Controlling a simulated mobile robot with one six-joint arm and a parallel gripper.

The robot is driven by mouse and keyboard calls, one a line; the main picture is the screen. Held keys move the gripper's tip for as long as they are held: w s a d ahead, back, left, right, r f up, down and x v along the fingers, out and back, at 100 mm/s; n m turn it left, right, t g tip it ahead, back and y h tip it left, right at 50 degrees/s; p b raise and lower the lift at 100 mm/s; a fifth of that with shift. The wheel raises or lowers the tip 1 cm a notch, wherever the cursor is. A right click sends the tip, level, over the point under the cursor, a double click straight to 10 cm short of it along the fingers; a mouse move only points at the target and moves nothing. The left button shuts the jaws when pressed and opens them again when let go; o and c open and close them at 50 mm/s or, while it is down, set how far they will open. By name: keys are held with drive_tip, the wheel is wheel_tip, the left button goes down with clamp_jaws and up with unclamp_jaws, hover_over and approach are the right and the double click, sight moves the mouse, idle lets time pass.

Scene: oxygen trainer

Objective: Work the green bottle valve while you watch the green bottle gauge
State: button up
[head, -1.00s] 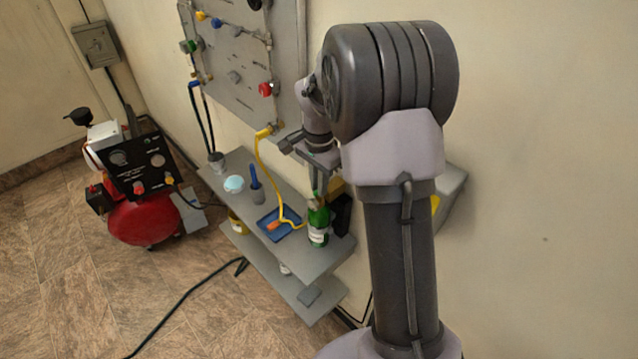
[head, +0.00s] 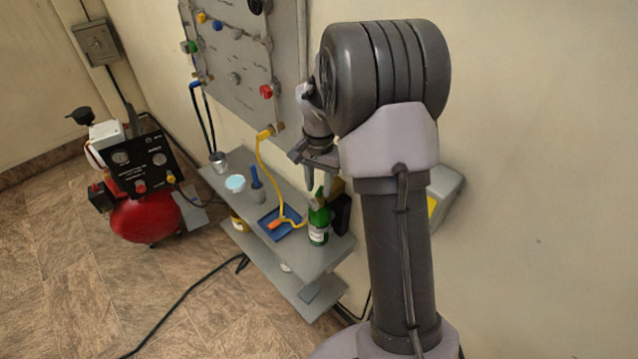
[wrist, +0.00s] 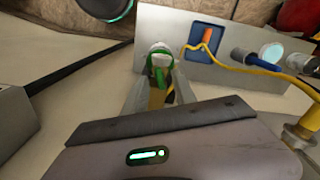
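The green bottle (head: 318,226) stands upright near the right end of the upper shelf in the head view. My gripper (head: 318,186) points down just above its neck. In the wrist view, my gripper (wrist: 160,95) has its two grey fingers apart, with a green part (wrist: 158,68) at the bottle top between or just beyond their tips. I cannot tell whether the fingers touch it. I cannot make out the gauge's face or reading in either view.
A dark block (head: 341,213) stands close right of the bottle. A panel (head: 240,60) hangs behind; a red compressor (head: 145,219) stands left.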

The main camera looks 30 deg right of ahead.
sight(319, 190)
drive_tip(key=shift+r, duration=0.1)
wheel_tip(319, 190, up, 17)
drive_tip(key=p, duration=0.4)
drive_tip(key=shift+r+p, duration=0.15)
drive_tip(key=shift+p, duration=0.2)
idle(2.8)
